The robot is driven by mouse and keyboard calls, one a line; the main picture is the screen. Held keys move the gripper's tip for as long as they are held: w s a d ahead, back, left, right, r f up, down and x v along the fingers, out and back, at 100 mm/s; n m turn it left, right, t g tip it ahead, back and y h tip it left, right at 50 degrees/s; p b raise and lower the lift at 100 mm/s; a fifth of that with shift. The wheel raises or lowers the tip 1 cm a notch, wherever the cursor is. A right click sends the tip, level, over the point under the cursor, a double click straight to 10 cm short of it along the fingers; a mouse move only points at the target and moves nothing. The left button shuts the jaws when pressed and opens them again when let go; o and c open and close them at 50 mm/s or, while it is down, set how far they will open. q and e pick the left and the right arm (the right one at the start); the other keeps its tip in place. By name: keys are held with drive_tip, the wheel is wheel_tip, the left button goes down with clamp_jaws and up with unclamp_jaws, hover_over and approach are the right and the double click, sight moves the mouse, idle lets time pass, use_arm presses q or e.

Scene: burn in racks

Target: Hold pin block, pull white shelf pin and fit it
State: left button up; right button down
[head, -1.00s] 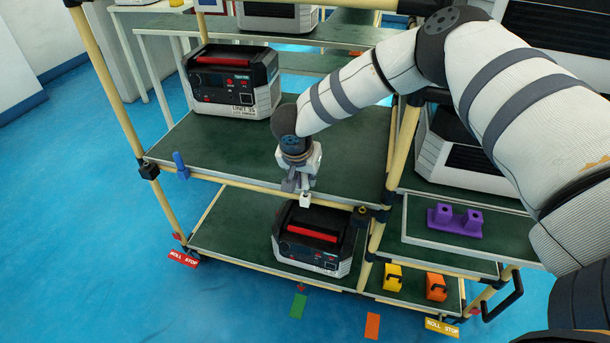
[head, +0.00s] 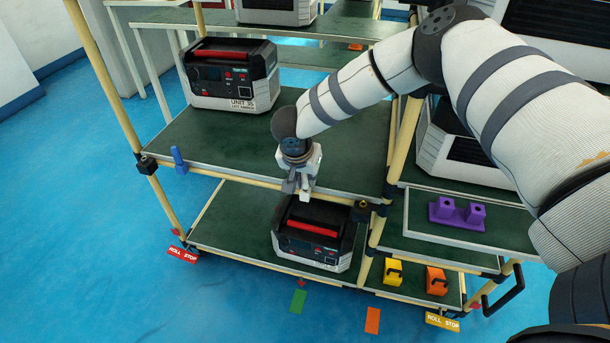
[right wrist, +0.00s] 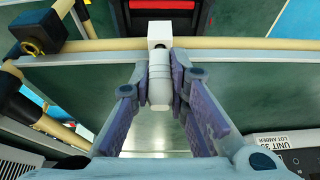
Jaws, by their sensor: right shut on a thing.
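My right gripper (head: 301,187) is at the front edge of the middle shelf (head: 235,150). Its fingers are shut on the white shelf pin (right wrist: 160,75), whose round body lies between the fingertips in the right wrist view. The pin's square white head (right wrist: 160,33) overlaps the tan front rail (right wrist: 225,43); I cannot tell whether it is seated there. A purple block with two raised sockets (head: 457,214), which looks like the pin block, stands on the right side shelf, away from the gripper. A blue pin (head: 178,160) stands upright at the shelf's left front. My left gripper is out of view.
A unit with a red handle (head: 232,75) sits on the middle shelf, and another (head: 314,235) sits below the gripper. Yellow (head: 393,271) and orange (head: 436,281) blocks are at lower right. A black clamp (head: 361,211) is right of the gripper. Blue floor is open at left.

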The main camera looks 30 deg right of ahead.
drive_tip(key=shift+f, duration=0.3)
drive_tip(key=c, duration=1.5)
unclamp_jaws()
drive_tip(key=shift+o, duration=0.2)
